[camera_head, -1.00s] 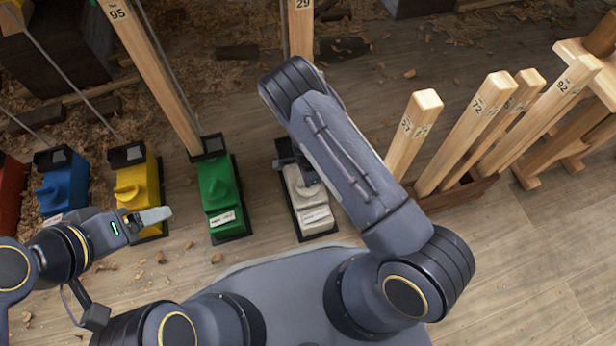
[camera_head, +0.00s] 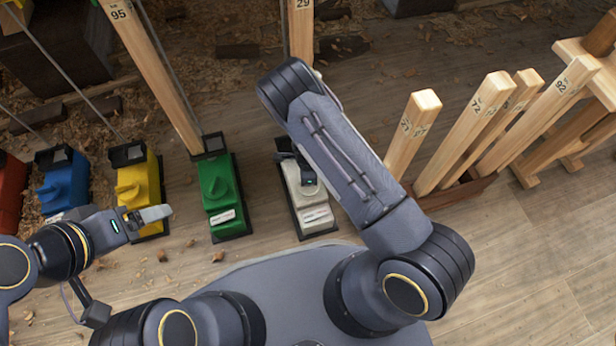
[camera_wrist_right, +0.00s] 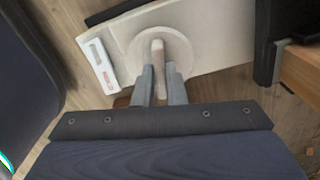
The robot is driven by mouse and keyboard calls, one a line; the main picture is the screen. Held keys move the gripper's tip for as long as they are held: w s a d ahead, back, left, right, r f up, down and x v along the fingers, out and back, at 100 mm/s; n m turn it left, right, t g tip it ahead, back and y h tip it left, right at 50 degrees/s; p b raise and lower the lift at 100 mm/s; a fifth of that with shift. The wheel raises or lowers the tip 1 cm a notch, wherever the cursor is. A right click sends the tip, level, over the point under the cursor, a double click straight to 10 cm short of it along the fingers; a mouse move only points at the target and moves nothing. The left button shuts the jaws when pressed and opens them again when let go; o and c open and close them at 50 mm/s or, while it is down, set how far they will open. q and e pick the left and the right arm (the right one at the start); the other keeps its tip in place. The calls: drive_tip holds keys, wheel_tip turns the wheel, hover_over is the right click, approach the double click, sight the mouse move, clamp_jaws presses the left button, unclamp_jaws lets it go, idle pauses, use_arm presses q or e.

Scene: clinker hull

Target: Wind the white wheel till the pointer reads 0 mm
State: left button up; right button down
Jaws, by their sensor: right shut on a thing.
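The white unit (camera_head: 315,218) stands on the floor on a black base, partly under my right arm. In the right wrist view, its round white wheel (camera_wrist_right: 134,38) has a raised grip bar (camera_wrist_right: 157,52). My right gripper (camera_wrist_right: 159,76) is shut on that bar, one finger on each side. In the head view the wheel is mostly hidden by the gripper and arm. A white gauge plate (camera_wrist_right: 100,66) with a small reddish mark sits on the unit; its reading is too small to tell. My left gripper (camera_head: 152,215) is by the yellow unit; its jaw opening is unclear.
Green (camera_head: 221,205), yellow (camera_head: 137,190) and blue (camera_head: 62,182) units stand in a row to the left. Several numbered wooden posts (camera_head: 465,130) stand in a rack at the right. Wood chips litter the floor; the lower right floor is clear.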

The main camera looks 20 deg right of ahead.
drive_tip(key=c, duration=1.5)
unclamp_jaws()
wheel_tip(320, 180, up, 8)
drive_tip(key=p, duration=0.3)
